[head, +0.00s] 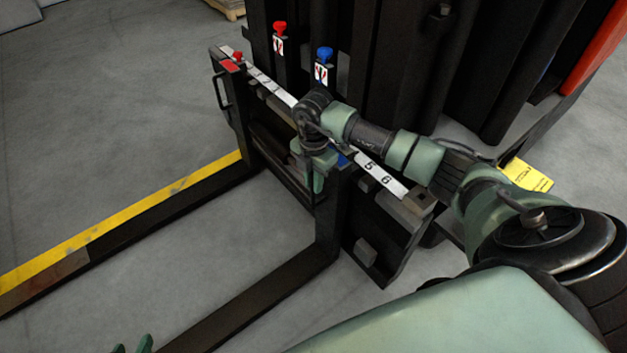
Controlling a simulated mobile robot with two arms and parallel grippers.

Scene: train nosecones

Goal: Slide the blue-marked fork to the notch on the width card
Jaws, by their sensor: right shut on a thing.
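The blue-marked fork (285,300) runs from the carriage toward the lower left. Its blue mark (343,159) is partly hidden behind my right gripper. My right gripper (318,182) is shut on this fork at its upright part; the grip itself is mostly hidden. A yellow card (527,175) with small unreadable print lies at the right, partly behind my arm; I cannot tell a notch on it. A white numbered scale (378,175) runs along the carriage top, with 5 and 6 readable right of the fork. My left gripper (132,347) shows only two separated fingertips at the bottom edge.
The red-marked fork (150,212) stands at the carriage's left end, with a side handle (220,92). Red (279,28) and blue (325,54) knobs stand behind the scale. A yellow floor stripe (120,220) runs by the red-marked fork. Floor between the forks is clear.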

